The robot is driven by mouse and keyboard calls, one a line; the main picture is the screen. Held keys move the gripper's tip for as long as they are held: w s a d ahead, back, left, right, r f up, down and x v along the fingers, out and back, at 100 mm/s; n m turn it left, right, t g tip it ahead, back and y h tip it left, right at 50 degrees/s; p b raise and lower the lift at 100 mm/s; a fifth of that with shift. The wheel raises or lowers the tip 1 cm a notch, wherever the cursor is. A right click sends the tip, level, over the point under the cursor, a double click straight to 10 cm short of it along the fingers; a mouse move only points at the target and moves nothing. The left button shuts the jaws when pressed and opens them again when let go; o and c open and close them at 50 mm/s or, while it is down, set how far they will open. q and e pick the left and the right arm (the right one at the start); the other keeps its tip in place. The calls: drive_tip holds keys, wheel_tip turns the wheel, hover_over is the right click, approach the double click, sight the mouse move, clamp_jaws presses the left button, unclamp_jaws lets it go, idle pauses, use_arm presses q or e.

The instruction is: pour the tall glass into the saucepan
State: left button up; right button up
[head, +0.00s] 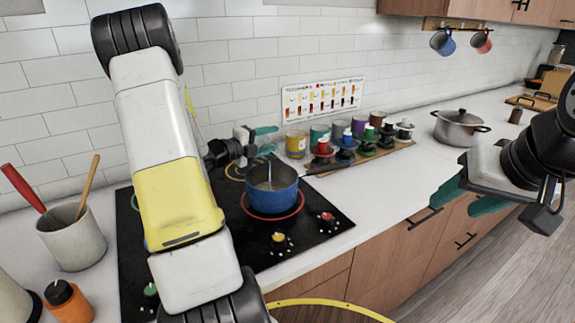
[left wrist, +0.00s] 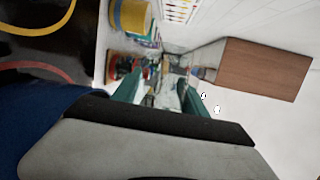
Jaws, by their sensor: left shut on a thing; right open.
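The blue saucepan (head: 271,196) stands on a red-ringed burner of the black cooktop, its dark handle pointing right. Its blue side fills the lower left of the left wrist view (left wrist: 35,130). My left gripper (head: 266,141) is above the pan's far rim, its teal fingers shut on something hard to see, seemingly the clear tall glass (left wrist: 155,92). A thin pale upright streak shows over the pan below the fingers; I cannot tell whether it is glass or liquid. The glass's tilt and contents are unclear. My right gripper (head: 467,199) is open and empty, in front of the counter at right.
Several coloured canisters and small pots (head: 350,135) stand behind and right of the pan. A grey lidded pot (head: 459,130) is farther right. A utensil crock (head: 74,237) and an orange bottle (head: 68,302) are at left. The white counter (head: 405,185) right of the cooktop is clear.

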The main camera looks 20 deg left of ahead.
sight(267, 146)
use_arm(q)
drive_tip(key=shift+w+a+f+n, duration=0.15)
drive_tip(key=shift+f+n, duration=0.3)
drive_tip(key=shift+n, duration=0.05)
drive_tip(key=f+n+g, duration=0.1)
drive_tip(key=n+g, duration=0.1)
drive_tip(key=n, duration=0.1)
drive_tip(key=w+n+g+h, duration=0.1)
drive_tip(key=n+g, duration=0.1)
drive_tip(key=n, duration=0.1)
drive_tip(key=a+f+n+g+h, duration=0.1)
drive_tip(key=n+g, duration=0.1)
drive_tip(key=shift+w+f+n, duration=0.3)
drive_tip(key=shift+n, duration=0.1)
drive_tip(key=shift+w+a+n+g+h, duration=0.15)
drive_tip(key=shift+n+g+h, duration=0.25)
drive_tip(key=shift+n, duration=0.25)
drive_tip(key=shift+w+a+n+g+h, duration=0.15)
drive_tip(key=shift+n+g+h, duration=0.25)
drive_tip(key=shift+n, duration=0.25)
